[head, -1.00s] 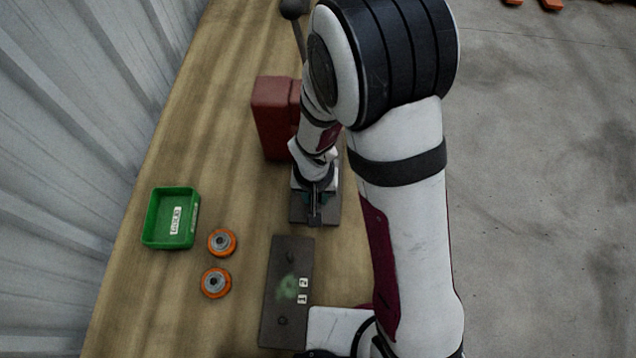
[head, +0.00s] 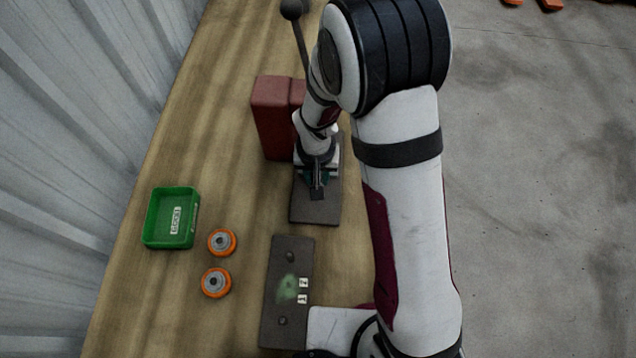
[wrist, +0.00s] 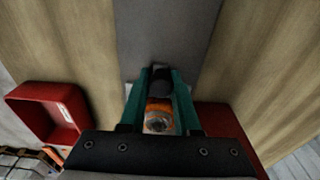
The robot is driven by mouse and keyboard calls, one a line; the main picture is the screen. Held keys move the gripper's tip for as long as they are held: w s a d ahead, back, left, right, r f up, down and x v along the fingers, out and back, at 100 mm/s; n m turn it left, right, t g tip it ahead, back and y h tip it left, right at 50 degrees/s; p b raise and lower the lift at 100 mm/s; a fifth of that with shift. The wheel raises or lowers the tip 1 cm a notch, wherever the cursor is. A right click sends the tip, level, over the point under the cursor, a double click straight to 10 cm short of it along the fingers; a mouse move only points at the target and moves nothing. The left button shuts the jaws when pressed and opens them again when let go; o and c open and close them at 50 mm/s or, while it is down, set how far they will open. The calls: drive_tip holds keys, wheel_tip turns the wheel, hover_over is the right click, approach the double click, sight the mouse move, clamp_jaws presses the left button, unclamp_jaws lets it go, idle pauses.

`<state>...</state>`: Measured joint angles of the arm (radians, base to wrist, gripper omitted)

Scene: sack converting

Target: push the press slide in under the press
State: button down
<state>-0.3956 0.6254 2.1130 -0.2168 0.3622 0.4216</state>
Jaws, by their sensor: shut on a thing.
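The red press (head: 272,118) stands on the bench, with its dark base plate (head: 315,212) beside it. My gripper (head: 317,188) is low over this plate, next to the press body. In the wrist view my gripper's teal fingers (wrist: 161,98) are shut on the dark knob (wrist: 161,85) of the press slide. An orange wheel with a grey hub (wrist: 158,118) shows between the fingers, just behind the knob. The rest of the slide is hidden by my gripper.
A green labelled tray (head: 150,218) and two orange wheels (head: 222,241) (head: 216,282) lie to the left. A dark plate with two pegs and number labels (head: 274,308) lies nearer. The press lever (head: 299,36) rises behind. A red bin (wrist: 45,112) shows in the wrist view.

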drive_tip(key=shift+w, duration=0.1)
drive_tip(key=shift+w, duration=1.9)
drive_tip(key=c, duration=0.7)
unclamp_jaws()
drive_tip(key=shift+s+r, duration=0.2)
drive_tip(key=shift+r, duration=3.05)
drive_tip(key=s+d+r+m, duration=0.2)
drive_tip(key=s+d+r, duration=0.5)
drive_tip(key=s+r, duration=0.15)
drive_tip(key=s+d+r+m, duration=0.1)
drive_tip(key=s, duration=0.4)
drive_tip(key=s+r+m+g+y, duration=0.1)
drive_tip(key=s+r, duration=0.1)
drive_tip(key=s, duration=0.3)
drive_tip(key=s+d+r+m, duration=0.1)
drive_tip(key=s+r, duration=0.1)
drive_tip(key=s, duration=0.3)
drive_tip(key=shift+s+d+r+m+y, duration=0.1)
drive_tip(key=shift+s+d+m+y, duration=0.2)
drive_tip(key=shift+s+y, duration=0.1)
